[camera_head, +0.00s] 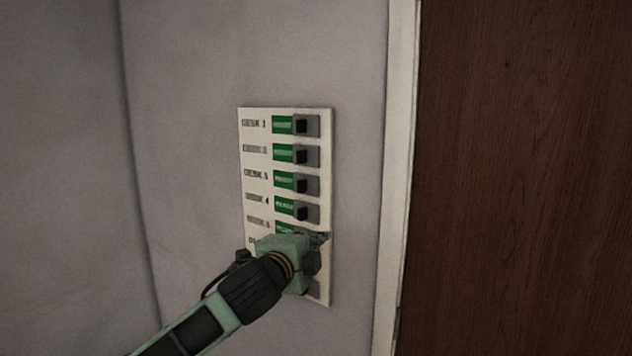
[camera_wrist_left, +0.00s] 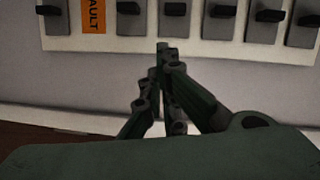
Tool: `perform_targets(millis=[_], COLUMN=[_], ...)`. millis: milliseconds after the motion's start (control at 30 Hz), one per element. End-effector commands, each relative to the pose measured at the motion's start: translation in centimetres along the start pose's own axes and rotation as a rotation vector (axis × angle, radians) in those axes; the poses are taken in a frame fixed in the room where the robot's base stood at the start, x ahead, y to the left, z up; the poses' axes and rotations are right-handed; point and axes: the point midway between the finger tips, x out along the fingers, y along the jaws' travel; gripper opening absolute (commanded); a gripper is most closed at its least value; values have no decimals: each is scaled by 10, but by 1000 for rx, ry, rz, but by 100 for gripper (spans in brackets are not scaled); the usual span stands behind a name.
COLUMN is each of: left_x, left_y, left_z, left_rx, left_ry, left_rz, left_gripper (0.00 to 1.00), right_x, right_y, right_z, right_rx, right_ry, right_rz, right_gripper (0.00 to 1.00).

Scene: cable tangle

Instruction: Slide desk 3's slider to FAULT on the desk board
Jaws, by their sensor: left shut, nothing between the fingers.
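The desk board (camera_head: 254,189) is a white panel on the wall with a column of sliders. The desk 3 slider (camera_head: 301,186) is the third from the top. Its black knob is at the right of its slot, with a green label showing on its left. My left gripper (camera_head: 319,239) is shut and empty, lower down at the board's right edge, covering the lower rows. In the left wrist view, the closed fingertips (camera_wrist_left: 163,48) point at the board's edge, apart from the knobs. That view shows the board turned sideways. My right gripper is out of view.
The three other sliders clear of my gripper also show green. In the wrist view, one row shows an orange FAULT label (camera_wrist_left: 92,17); its knob is out of sight. A pale door frame (camera_head: 398,180) and a brown wooden panel (camera_head: 520,180) stand right of the board.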

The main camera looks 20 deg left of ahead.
Motion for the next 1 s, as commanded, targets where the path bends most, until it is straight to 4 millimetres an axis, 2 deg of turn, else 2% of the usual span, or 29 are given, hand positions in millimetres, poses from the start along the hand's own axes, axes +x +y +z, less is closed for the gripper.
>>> perform_targets(millis=[33,100,200,267,367,833,1000], left_x=[-14,-29,-39,-38,-28,58,64], left_y=[-32,-56,-72,-76,-78,-88,-92], left_z=[-11,-20,-27,-28,-29,-33,-6], left_rx=[51,100,140,147,147,145,146], left_ry=[13,21,28,28,28,29,26], left_rz=[-38,-71,-94,-98,-98,-98,-98], left_gripper=[0,0,0,0,0,0,0], right_x=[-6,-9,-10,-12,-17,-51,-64], right_y=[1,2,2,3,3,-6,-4], right_z=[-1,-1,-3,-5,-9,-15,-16], right_rx=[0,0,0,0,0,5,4], right_ry=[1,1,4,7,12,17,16], right_rz=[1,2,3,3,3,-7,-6], right_gripper=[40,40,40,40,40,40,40])
